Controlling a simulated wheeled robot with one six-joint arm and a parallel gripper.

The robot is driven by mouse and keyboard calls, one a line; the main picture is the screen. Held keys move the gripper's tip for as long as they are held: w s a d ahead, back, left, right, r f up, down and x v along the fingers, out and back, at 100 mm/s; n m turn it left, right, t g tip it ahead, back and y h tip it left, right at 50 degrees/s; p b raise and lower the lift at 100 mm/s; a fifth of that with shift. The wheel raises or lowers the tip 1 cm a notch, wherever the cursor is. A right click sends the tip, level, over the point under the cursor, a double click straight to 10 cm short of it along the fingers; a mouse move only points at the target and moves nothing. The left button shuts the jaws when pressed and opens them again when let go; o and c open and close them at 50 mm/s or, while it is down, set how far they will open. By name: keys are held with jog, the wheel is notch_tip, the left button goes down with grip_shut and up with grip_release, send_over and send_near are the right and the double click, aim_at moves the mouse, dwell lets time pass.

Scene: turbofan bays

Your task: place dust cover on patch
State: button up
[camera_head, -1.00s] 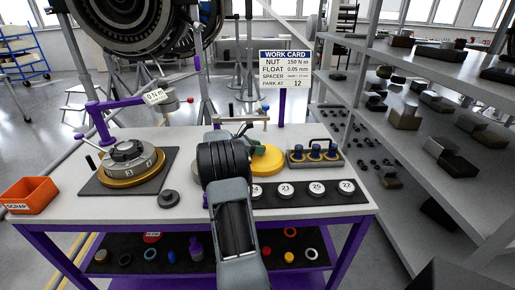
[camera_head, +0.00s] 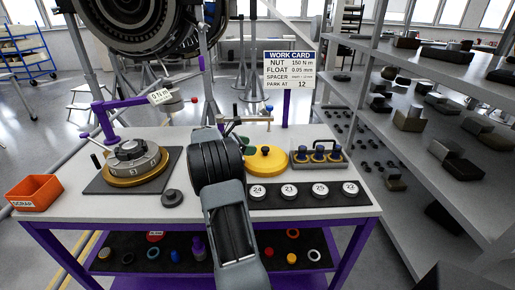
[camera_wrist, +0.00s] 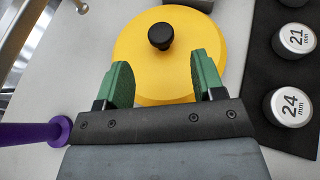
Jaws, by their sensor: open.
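The yellow round dust cover (camera_head: 268,160) with a black knob lies on the white bench top, right of my gripper (camera_head: 247,146) in the head view. The wrist view shows the cover (camera_wrist: 185,35) ahead of my gripper (camera_wrist: 163,82). Its two green fingers are spread wide with nothing between them, and the knob stands beyond the tips. The fingers overlap the cover's near edge in that picture; I cannot tell whether they touch it. No patch is clearly marked; a dark mat (camera_head: 102,184) lies under the dial fixture at left.
Right of the cover, numbered spacers (camera_head: 289,190) stand on a black strip. A rack of blue-topped parts (camera_head: 318,155) is behind them. A dark puck (camera_head: 172,198) and the dial fixture (camera_head: 135,166) are left, an orange scrap bin (camera_head: 35,193) far left. A purple post shows near the fingers (camera_wrist: 35,132).

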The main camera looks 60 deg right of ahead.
jog(key=v, duration=0.6)
jog(key=shift+s, duration=0.1)
jog(key=a+t, duration=0.1)
jog(key=a, duration=0.2)
jog(key=a+m+t+y, duration=0.1)
jog(key=a, duration=0.2)
jog(key=a+m+t+y, duration=0.1)
jog(key=a, duration=0.2)
jog(key=shift+a+r, duration=0.2)
jog(key=shift+a, duration=0.15)
jog(key=s+a+f+m+t+y, duration=0.1)
jog(key=s+a+m+t+y, duration=0.1)
jog(key=a, duration=0.8)
jog(key=s+a+f+m+t+y, duration=0.2)
jog(key=s+a, duration=0.4)
jog(key=a, duration=0.4)
jog(key=s+a+f+m+t+y, duration=0.2)
jog(key=s+a+m+t+y, duration=0.1)
jog(key=a, duration=0.7)
jog(key=s+m+y, duration=0.1)
jog(key=m+y, duration=0.1)
jog(key=shift+a+m+y, duration=0.3)
jog(key=shift+a, duration=0.05)
